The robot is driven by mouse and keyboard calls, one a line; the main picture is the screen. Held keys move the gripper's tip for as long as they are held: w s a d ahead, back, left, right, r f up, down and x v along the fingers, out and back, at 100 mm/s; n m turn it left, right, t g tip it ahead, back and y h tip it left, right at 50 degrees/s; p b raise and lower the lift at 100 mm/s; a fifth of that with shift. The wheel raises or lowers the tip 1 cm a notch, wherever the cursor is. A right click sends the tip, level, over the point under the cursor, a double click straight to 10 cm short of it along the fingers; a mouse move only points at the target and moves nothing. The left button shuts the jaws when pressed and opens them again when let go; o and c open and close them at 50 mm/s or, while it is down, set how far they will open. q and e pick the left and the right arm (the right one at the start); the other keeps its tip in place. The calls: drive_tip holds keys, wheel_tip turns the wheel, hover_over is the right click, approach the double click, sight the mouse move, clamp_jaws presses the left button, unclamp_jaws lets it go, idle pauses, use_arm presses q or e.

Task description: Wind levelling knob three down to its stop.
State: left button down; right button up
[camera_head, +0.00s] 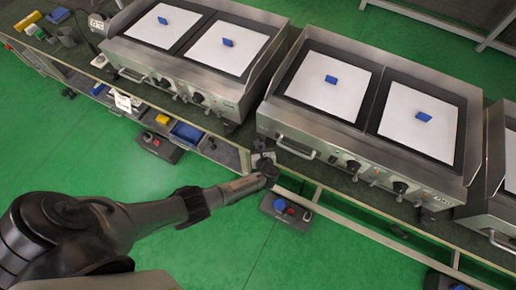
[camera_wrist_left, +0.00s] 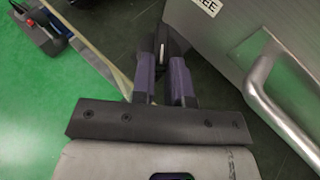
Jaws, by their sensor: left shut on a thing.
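My left gripper (camera_head: 265,166) reaches to the front left corner of the middle heating unit (camera_head: 335,135), low beside its front handle. In the left wrist view its two purple-grey fingers (camera_wrist_left: 163,72) are closed on a dark knob (camera_wrist_left: 174,38) with a white mark. The knob stands beside the unit's metal side, near a label (camera_wrist_left: 207,5) whose visible letters end in "EE". In the head view the knob is mostly hidden by the gripper. How far down the knob is cannot be told. My right gripper is not in view.
The unit's bar handle (camera_wrist_left: 272,95) is close to the right of my left gripper. Another heating unit (camera_head: 190,65) stands to the left, with a gap between. Blue pads (camera_head: 330,79) lie on white sheets on top.

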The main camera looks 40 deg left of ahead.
use_arm(q)
drive_tip(key=shift+w+d+f+n+g+y+b, duration=0.15)
drive_tip(key=shift+n+g+y+b, duration=0.15)
drive_tip(key=shift+n+g, duration=0.3)
drive_tip(key=shift+w+n+g+y+b, duration=0.2)
drive_tip(key=shift+n+g+y, duration=0.1)
drive_tip(key=shift+n+g, duration=0.25)
drive_tip(key=shift+g, duration=0.25)
drive_tip(key=c, duration=1.1)
unclamp_jaws()
drive_tip(key=shift+s+d+r+p, duration=0.15)
drive_tip(key=shift+d+r+p, duration=0.15)
drive_tip(key=shift+d+r, duration=0.15)
drive_tip(key=shift+f+p+v, duration=0.15)
drive_tip(key=shift+p+v, duration=0.7)
drive_tip(key=shift+v, duration=2.3)
drive_tip(key=shift+f+p+v, duration=0.1)
drive_tip(key=shift+p+v, duration=0.75)
drive_tip(key=shift+v, duration=2.35)
